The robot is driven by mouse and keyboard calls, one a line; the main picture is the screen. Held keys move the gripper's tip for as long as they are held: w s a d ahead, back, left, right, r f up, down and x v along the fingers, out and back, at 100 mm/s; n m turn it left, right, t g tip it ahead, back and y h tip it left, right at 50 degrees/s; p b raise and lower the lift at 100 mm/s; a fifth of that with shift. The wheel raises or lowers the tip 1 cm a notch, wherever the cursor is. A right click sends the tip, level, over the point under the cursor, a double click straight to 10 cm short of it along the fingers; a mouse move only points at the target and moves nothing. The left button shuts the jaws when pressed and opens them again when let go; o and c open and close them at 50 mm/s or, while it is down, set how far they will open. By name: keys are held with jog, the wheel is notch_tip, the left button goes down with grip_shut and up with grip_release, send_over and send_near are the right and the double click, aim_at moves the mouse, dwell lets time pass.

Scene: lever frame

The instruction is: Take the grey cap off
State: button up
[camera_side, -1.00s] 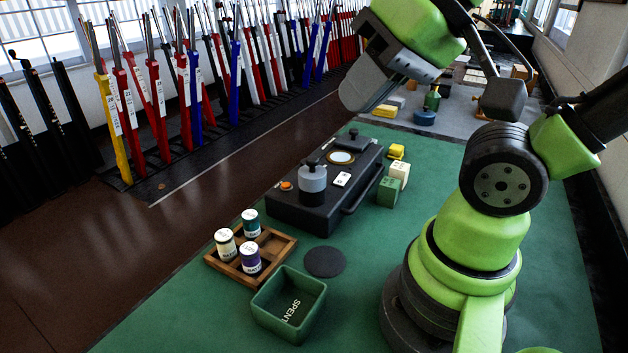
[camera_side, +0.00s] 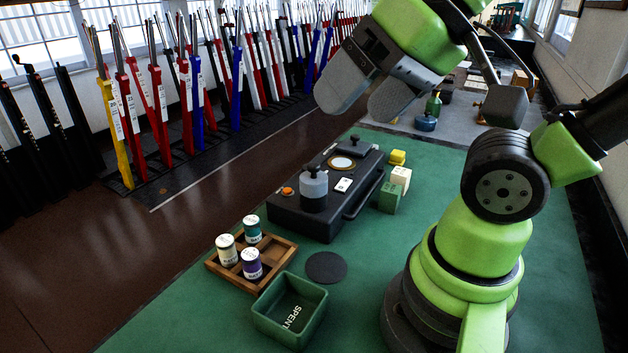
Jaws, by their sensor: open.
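A grey cylinder (camera_side: 314,193), which looks like the grey cap, stands upright with a small black knob on top. It sits at the near left of a dark flat-topped box (camera_side: 290,218) on the green mat. My gripper (camera_side: 354,112) is open and empty, high above and beyond the box in this view. Its two grey fingers are apart and point down to the left. It is clear of the cylinder.
The box top also carries an orange button (camera_side: 287,191), a brass-ringed disc (camera_side: 342,163) and a white label. A wooden tray (camera_side: 282,250) holds three small jars. A green bin (camera_side: 290,327) marked SPENT, a dark round pad (camera_side: 326,267) and small blocks (camera_side: 389,197) stand nearby.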

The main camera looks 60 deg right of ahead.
jog(key=n+g+h, duration=0.2)
jog(key=n+g, duration=0.5)
jog(key=n, duration=0.6)
send_over(312, 165)
jog(key=f, duration=1.1)
jog(key=shift+a+f, duration=0.1)
jog(key=shift+a, duration=0.1)
notch_tip(312, 165, down, 4)
jog(key=shift+d+f, duration=0.1)
jog(key=shift+f, duration=0.1)
notch_tip(312, 165, down, 6)
jog(key=shift+d+r, duration=0.1)
jog(key=shift+d, duration=0.05)
jog(key=c, duration=1)
